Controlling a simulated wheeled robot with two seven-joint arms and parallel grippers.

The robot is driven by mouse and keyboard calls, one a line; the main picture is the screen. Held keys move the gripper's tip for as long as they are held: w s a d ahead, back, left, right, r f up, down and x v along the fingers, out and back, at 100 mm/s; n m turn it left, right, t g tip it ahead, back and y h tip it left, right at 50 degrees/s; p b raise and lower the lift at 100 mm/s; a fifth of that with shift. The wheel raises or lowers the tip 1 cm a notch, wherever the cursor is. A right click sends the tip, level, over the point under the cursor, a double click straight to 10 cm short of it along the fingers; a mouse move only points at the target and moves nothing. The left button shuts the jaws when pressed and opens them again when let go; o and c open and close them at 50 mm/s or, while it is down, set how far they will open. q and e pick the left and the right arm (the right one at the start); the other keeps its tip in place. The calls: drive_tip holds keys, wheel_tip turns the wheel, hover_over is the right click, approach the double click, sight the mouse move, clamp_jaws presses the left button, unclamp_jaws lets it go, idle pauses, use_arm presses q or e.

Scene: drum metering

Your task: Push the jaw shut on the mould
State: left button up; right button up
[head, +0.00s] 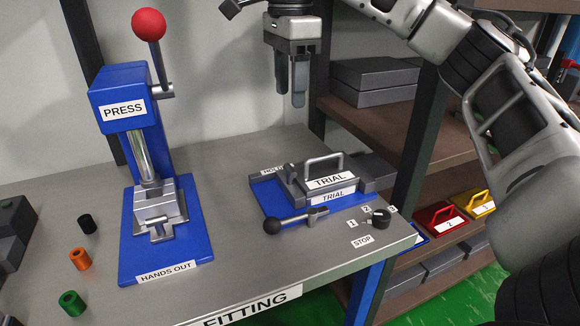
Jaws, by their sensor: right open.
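The mould (330,176) is a grey block with a bar handle and a TRIAL label. It sits in a holder with a blue base (271,198), which has a second TRIAL label and a HOLD label, on the right part of the bench. A lever with a black knob (273,225) lies along the holder's front. Grey blocks flank the mould; I cannot tell which is the jaw or whether it touches the mould. My right gripper (291,95) points down, open and empty, above and behind the holder, apart from it. My left gripper is not in view.
A blue press (124,98) with a red-balled lever stands left on the bench (225,230). Black, orange and green rings (72,303) lie at far left. A black dial (380,218) marked STOP is near the right edge. Shelves (440,150) with boxes stand at right.

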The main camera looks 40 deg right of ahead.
sight(290, 168)
wheel_tip(290, 168, down, 14)
drive_tip(key=b, duration=0.6)
drive_tip(key=shift+b, duration=0.3)
drive_tip(key=shift+f, duration=0.9)
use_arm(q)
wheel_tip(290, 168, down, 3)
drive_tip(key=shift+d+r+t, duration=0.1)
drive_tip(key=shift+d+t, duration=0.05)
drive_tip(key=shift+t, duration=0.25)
